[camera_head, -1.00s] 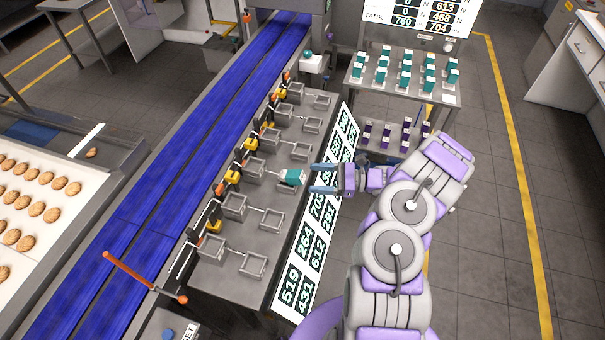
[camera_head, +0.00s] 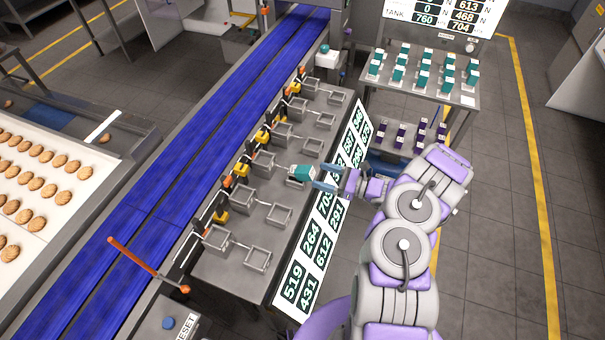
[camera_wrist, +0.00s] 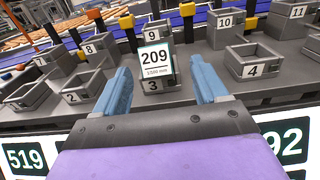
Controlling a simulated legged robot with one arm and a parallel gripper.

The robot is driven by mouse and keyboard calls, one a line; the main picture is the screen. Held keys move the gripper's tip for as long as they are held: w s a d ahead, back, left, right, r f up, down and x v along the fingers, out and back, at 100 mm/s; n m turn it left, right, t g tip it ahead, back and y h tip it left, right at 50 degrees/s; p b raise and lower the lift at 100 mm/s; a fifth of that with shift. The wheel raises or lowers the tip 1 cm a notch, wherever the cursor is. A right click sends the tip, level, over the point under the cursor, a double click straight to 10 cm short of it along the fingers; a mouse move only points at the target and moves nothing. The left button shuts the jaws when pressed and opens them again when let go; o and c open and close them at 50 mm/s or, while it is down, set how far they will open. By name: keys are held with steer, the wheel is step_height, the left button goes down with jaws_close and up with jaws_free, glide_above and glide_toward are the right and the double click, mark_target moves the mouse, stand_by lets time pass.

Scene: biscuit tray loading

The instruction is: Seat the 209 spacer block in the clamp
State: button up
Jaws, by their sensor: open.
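The 209 spacer block (camera_wrist: 156,62) is teal with a white label and stands in holder 3 (camera_wrist: 152,86). In the head view the block (camera_head: 303,173) is near the middle of the grey bench. My gripper (camera_wrist: 160,85) is open, with one blue finger on each side of the block and the tips still slightly short of it. It also shows in the head view (camera_head: 322,178), reaching in from the right. Square holder 9 (camera_wrist: 152,34) is behind the block and partly hidden by it. Clamps with orange and yellow parts (camera_head: 227,182) line the bench's belt side; which is the task's clamp is unclear.
Empty numbered holders flank the block, including 2 (camera_wrist: 85,86) and 4 (camera_wrist: 257,64). A number board (camera_head: 300,270) runs along the bench's near edge. Blue conveyor belts (camera_head: 160,170) lie beyond. A rack (camera_head: 440,92) holds more teal blocks at the back.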

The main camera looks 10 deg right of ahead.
mark_target(299, 169)
steer(key=shift+s+r+b+x, duration=0.1)
steer(key=shift+b+x, duration=0.2)
steer(key=shift+x, duration=1.65)
steer(key=shift+s+r+b+x, duration=0.15)
steer(key=shift+b+x, duration=0.1)
steer(key=shift+x, duration=1.75)
steer(key=shift+a, duration=0.15)
steer(key=shift+c, duration=0.3)
steer(key=c, duration=1.2)
steer(key=shift+o, duration=0.2)
steer(key=shift+r, duration=0.15)
